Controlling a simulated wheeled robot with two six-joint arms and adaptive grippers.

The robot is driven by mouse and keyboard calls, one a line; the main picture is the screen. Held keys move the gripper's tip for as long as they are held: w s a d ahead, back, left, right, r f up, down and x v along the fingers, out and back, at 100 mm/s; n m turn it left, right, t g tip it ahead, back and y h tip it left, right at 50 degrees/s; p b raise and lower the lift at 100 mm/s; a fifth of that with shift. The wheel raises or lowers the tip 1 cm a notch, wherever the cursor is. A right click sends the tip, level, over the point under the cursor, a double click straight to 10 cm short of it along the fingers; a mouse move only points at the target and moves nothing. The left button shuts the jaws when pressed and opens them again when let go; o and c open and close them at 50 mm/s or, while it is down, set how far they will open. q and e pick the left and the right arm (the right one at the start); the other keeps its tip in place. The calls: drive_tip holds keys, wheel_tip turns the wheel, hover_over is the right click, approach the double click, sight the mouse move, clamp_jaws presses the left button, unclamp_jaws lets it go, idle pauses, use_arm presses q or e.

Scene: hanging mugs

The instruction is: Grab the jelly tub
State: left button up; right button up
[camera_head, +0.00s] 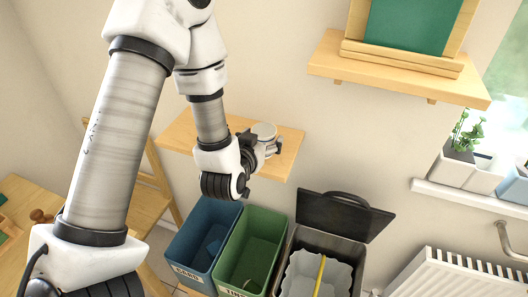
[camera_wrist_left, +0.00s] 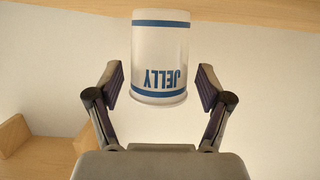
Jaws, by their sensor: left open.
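The jelly tub (camera_wrist_left: 160,52) is white with blue bands and the word JELLY, which reads upside down in the left wrist view. In the head view the tub (camera_head: 264,131) is at the wooden wall shelf (camera_head: 185,135), partly hidden by my gripper. My left gripper (camera_head: 261,146) is at the near side of the tub. In the left wrist view its open fingers (camera_wrist_left: 160,78) stand on either side of the tub, with a visible gap on both sides. My right gripper is not in view.
Below the shelf stand a blue bin (camera_head: 190,248), a green bin (camera_head: 262,240) and a grey bin (camera_head: 345,254) with its dark lid (camera_head: 340,214) raised. A higher shelf (camera_head: 400,68) holds a green board (camera_head: 412,22). A radiator (camera_head: 460,275) is at lower right.

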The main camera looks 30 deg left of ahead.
use_arm(q)
drive_tip(key=shift+w+r+p, duration=0.1)
drive_tip(key=shift+w+p, duration=0.3)
drive_tip(key=shift+p, duration=0.05)
drive_tip(key=p+x, duration=0.1)
drive_tip(key=x, duration=0.1)
drive_tip(key=shift+w, duration=0.3)
drive_tip(key=shift+w+a+f, duration=0.2)
drive_tip(key=shift+w+f, duration=0.05)
drive_tip(key=shift+f, duration=0.1)
drive_tip(key=shift+s+d+r, duration=0.1)
drive_tip(key=c, duration=0.9)
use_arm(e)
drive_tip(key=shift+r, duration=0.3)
use_arm(q)
drive_tip(key=shift+c, duration=0.2)
